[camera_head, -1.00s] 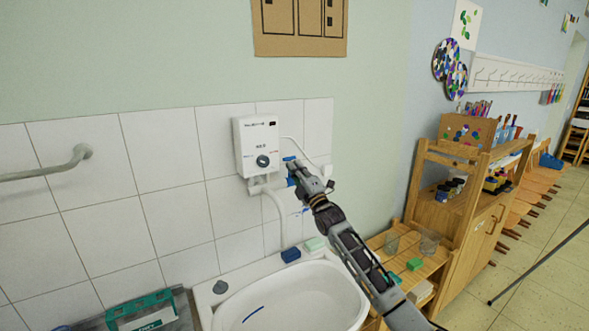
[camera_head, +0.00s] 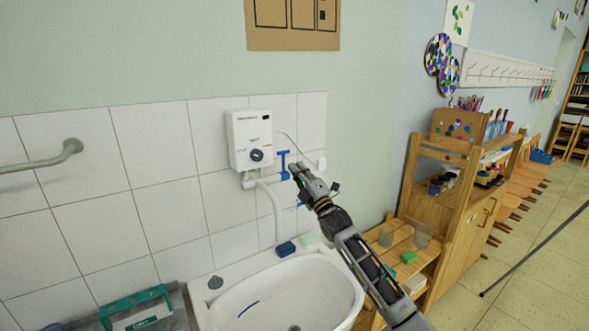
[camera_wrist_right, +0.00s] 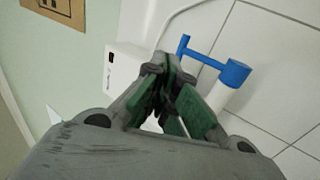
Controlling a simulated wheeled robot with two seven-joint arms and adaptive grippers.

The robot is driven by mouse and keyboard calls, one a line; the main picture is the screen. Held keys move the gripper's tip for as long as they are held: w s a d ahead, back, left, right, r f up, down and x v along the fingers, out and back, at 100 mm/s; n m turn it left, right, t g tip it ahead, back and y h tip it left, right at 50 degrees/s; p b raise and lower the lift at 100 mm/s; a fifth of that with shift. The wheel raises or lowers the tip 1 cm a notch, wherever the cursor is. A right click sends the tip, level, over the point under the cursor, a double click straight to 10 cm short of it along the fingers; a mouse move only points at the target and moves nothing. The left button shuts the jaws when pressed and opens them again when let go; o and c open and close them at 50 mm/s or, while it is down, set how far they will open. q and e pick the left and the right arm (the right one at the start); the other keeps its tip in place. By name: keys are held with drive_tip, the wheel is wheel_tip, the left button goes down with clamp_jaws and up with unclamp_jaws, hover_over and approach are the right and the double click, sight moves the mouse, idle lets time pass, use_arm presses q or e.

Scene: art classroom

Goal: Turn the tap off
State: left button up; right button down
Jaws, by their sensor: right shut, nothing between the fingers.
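The blue tap (camera_head: 284,164) sits on a white pipe at the right of the white water heater (camera_head: 249,138) on the tiled wall. The right wrist view shows its blue handle (camera_wrist_right: 203,55) and round blue body (camera_wrist_right: 234,73). My right gripper (camera_head: 296,170) is shut and empty, just right of the tap in the head view. In the right wrist view the closed fingertips (camera_wrist_right: 160,62) are left of the tap handle, with a small gap seen between them. My left gripper is not in view.
The white sink (camera_head: 280,298) is below, with a blue block (camera_head: 286,249) and a pale green block (camera_head: 309,239) on its rim. A wooden shelf unit (camera_head: 455,205) stands right. A grey wall rail (camera_head: 45,160) is at left.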

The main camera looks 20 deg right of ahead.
drive_tip(key=shift+s+d+f+b, duration=0.15)
drive_tip(key=shift+s, duration=0.7)
drive_tip(key=shift+s+d+f+b, duration=0.1)
drive_tip(key=shift+s+f+b, duration=0.1)
drive_tip(key=shift+s, duration=0.7)
drive_tip(key=shift+s+d+f+b, duration=0.15)
drive_tip(key=shift+s, duration=0.7)
drive_tip(key=shift+f, duration=0.1)
